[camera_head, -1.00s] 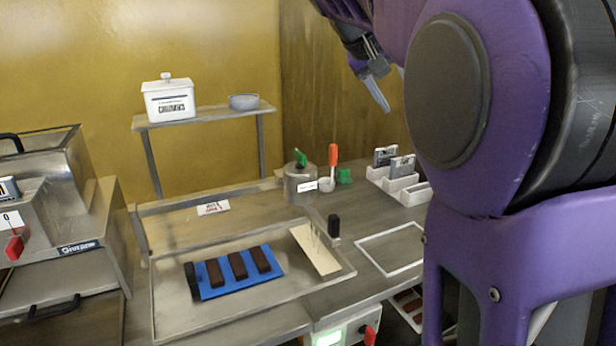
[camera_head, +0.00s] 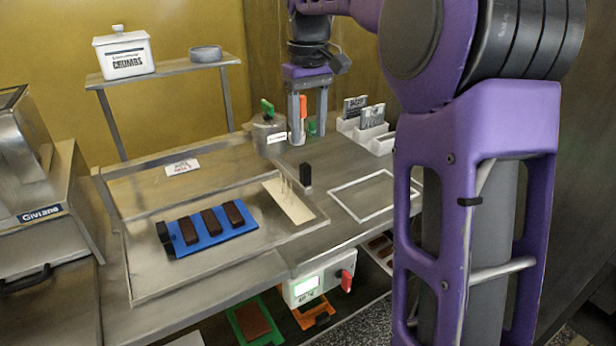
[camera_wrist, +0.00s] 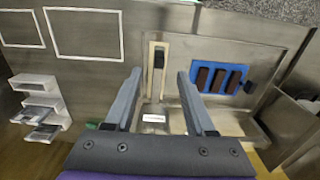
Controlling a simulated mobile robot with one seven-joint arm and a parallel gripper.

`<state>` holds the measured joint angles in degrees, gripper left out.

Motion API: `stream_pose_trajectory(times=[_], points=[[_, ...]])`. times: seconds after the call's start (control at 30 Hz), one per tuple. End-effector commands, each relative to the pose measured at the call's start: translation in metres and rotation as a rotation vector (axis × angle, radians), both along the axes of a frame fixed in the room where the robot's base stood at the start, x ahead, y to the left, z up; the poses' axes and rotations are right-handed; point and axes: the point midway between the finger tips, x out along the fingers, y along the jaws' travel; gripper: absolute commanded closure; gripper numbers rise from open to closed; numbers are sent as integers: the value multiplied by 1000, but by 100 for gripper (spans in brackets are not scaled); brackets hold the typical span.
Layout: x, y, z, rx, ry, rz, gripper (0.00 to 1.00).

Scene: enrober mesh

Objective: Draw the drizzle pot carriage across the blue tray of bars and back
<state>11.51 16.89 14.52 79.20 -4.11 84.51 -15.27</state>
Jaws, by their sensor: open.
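The blue tray (camera_head: 240,229) lies flat in a metal pan with three dark bars (camera_head: 212,221) on it. It also shows in the wrist view (camera_wrist: 236,70). To its right lies a cream strip (camera_head: 287,203) with thin upright wires and a black upright handle (camera_head: 305,176). A labelled metal pot (camera_head: 268,136) with a green-handled lid stands behind; I cannot tell how it joins the strip. My gripper (camera_head: 309,138) points down, open and empty, above the bench behind the black handle. In the wrist view the handle (camera_wrist: 159,58) appears between the fingertips, with no contact visible.
An orange-handled tool (camera_head: 302,108) shows between my fingers in the head view. White holders (camera_head: 367,131) stand to the right. A white-outlined bench area (camera_head: 365,195) is empty. A shelf behind carries a crumbs box (camera_head: 125,55) and a bowl (camera_head: 206,53).

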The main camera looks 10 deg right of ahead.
Motion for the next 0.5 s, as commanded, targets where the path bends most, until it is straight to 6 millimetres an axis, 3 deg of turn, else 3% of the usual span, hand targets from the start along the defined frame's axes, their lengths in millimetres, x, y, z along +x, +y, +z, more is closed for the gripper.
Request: stream_pose_trajectory(times=[0.03, 0.2, 0.5], points=[[-1, 0, -15, 0, 3, 0, 45], [-1, 0, -52, -1, 2, -1, 45], [0, 0, -98, -1, 1, -1, 45]])
